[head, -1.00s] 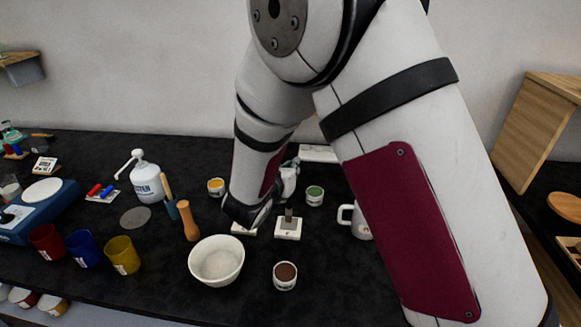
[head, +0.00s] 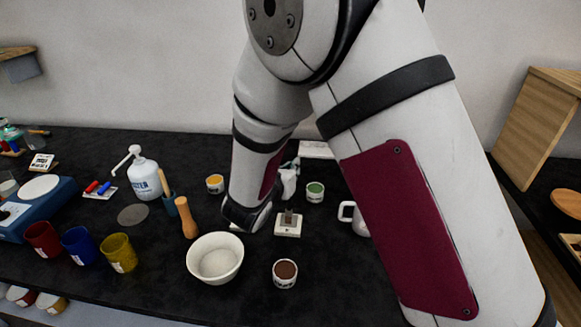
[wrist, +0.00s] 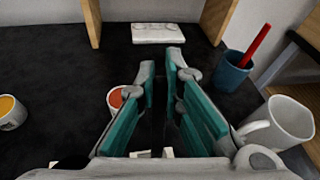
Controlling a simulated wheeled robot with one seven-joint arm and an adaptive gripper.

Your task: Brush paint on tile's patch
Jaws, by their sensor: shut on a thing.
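In the head view my gripper (head: 289,178) is mostly hidden behind my own arm. In the wrist view its teal fingers (wrist: 161,62) are close together, shut on a narrow dark thing that I take to be the brush, though it is hard to make out. A white tile (head: 281,231) with a grey upright piece (head: 288,216) lies just right of my forearm's end. A second white piece (head: 236,227) is mostly covered by my arm. I cannot tell which bears the patch. Paint pots stand around: yellow (head: 215,184), green (head: 315,192), brown (head: 285,273) and orange-red (wrist: 115,99).
A white mug (head: 357,220) stands right, partly behind my arm. A blue cup with a red stick (wrist: 233,72) and a white block (wrist: 155,33) are further back. Coloured cups (head: 80,247) stand left.

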